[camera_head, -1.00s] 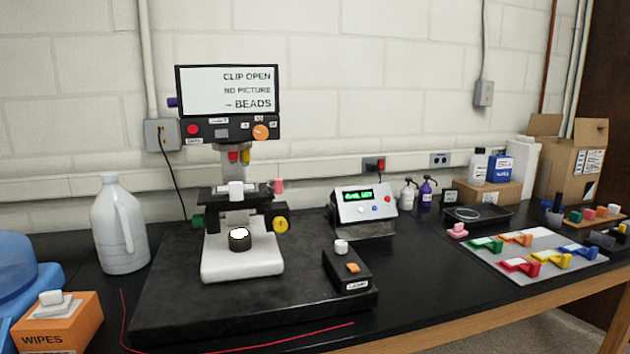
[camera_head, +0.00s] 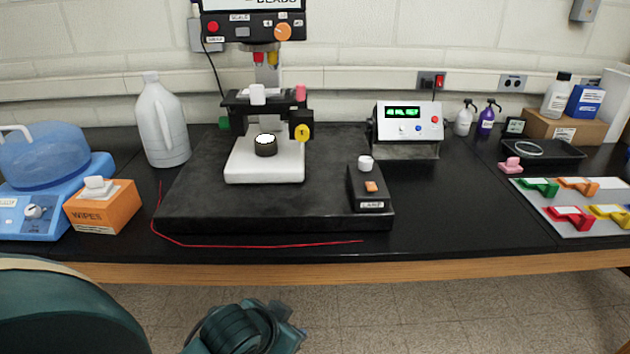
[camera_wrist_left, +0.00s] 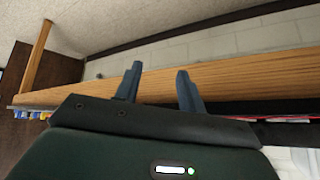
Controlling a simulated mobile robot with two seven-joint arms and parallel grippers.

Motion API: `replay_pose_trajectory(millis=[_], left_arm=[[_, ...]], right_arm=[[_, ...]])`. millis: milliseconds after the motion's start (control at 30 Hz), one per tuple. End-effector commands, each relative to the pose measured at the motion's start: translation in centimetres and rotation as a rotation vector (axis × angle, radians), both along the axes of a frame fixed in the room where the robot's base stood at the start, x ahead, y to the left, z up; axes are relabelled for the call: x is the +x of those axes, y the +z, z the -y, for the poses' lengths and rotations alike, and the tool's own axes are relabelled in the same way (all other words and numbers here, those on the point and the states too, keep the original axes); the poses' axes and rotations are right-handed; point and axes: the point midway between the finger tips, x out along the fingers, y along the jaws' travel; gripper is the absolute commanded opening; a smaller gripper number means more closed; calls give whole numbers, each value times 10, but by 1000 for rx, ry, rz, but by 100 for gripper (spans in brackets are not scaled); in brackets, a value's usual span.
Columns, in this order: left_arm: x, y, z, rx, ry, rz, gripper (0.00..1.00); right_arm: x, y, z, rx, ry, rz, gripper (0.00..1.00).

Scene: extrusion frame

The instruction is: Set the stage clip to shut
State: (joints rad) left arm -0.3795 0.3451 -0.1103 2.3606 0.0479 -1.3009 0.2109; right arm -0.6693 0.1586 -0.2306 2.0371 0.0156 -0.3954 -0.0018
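The microscope (camera_head: 266,170) stands on the black slab with its dark stage (camera_head: 240,101) raised above a white base. A white block and a small pink knob (camera_head: 300,92) sit on the stage; the pink knob may be the stage clip's handle, but the clip is too small to make out. The screen (camera_head: 240,5) is cut off at the top, with only "BEADS" partly readable. My left gripper (camera_wrist_left: 158,80) is open and empty in the left wrist view, near the wooden bench edge. It is well away from the microscope. My right gripper is not in view.
A lamp box (camera_head: 370,190) and a control box (camera_head: 407,130) stand right of the microscope. A white jug (camera_head: 163,125) and an orange wipes box (camera_head: 103,206) stand left. A red cord (camera_head: 260,246) lies along the slab front. The bench's front strip is mostly clear.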

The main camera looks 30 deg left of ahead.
Motion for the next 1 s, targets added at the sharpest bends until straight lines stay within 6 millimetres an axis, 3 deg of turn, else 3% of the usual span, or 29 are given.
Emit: replay_pose_trajectory(millis=[33, 167, 267, 400, 500, 600, 700, 833, 1000], left_arm=[[21, 17, -14, 19, 17, 60, 40], [74, 64, -44, 26, 65, 233, 40], [118, 116, -71, 17, 95, 404, 40], [168, 212, -109, -20, 116, 663, 40], [186, 271, -128, -54, 120, 802, 40], [192, 309, -139, -78, 117, 883, 40], [195, 325, -143, -91, 116, 917, 40], [204, 329, -145, -97, 117, 922, 40], [232, 331, -147, -98, 119, 922, 40]], right_arm=[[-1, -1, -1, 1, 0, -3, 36], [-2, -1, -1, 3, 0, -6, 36], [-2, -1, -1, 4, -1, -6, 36], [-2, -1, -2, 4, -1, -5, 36], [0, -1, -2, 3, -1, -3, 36], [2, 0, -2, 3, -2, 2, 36], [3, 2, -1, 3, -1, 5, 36], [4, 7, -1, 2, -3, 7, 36], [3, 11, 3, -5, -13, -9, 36]])
